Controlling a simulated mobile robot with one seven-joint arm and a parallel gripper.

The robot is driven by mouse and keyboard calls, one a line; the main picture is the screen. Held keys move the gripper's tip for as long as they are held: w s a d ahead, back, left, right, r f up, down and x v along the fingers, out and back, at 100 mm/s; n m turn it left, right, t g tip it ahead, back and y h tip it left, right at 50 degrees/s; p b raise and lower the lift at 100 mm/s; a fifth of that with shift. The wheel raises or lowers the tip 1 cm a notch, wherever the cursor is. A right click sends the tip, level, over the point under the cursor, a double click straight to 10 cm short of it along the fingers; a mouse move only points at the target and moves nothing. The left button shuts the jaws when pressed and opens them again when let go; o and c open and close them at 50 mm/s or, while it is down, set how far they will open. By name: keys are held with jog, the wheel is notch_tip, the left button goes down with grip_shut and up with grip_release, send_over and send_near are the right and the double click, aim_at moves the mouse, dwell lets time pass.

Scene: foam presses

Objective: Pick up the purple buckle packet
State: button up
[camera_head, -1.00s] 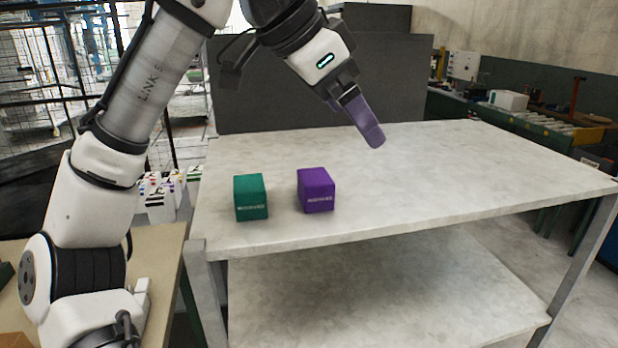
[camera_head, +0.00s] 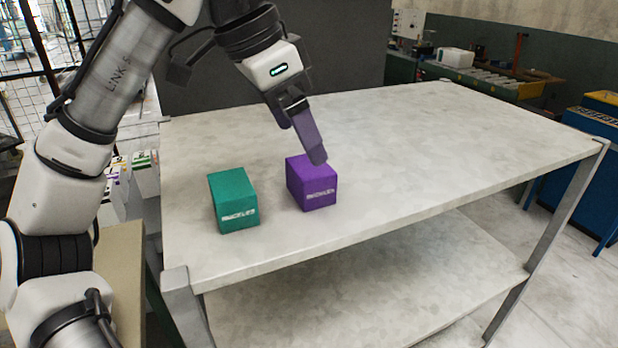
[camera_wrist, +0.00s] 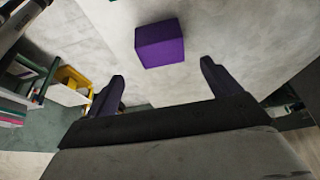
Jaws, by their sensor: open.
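The purple buckle packet (camera_head: 312,186) is a small box-shaped packet with white lettering on its front. It stands on the light grey table near the front edge. In the wrist view the purple packet (camera_wrist: 160,44) lies ahead of the fingertips, between their lines and apart from them. My gripper (camera_head: 300,140) is open and empty, above and behind the packet in the head view. One finger overlaps the packet's top back edge there; I cannot tell whether it touches. Both fingers of my gripper (camera_wrist: 162,72) show wide apart in the wrist view.
A teal packet (camera_head: 233,202) stands on the table (camera_head: 440,140) just left of the purple one, with a narrow gap. The right part of the tabletop is clear. A dark grey panel (camera_head: 340,50) rises behind the table. A lower shelf (camera_head: 400,275) lies beneath.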

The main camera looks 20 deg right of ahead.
aim_at(309, 165)
jog(key=shift+p+x, duration=0.9)
jog(key=shift+x, duration=2.9)
jog(key=shift+w+a, duration=0.15)
jog(key=shift+a, duration=0.05)
jog(key=shift+c, duration=0.4)
jog(key=c, duration=1.1)
jog(key=shift+o, duration=0.2)
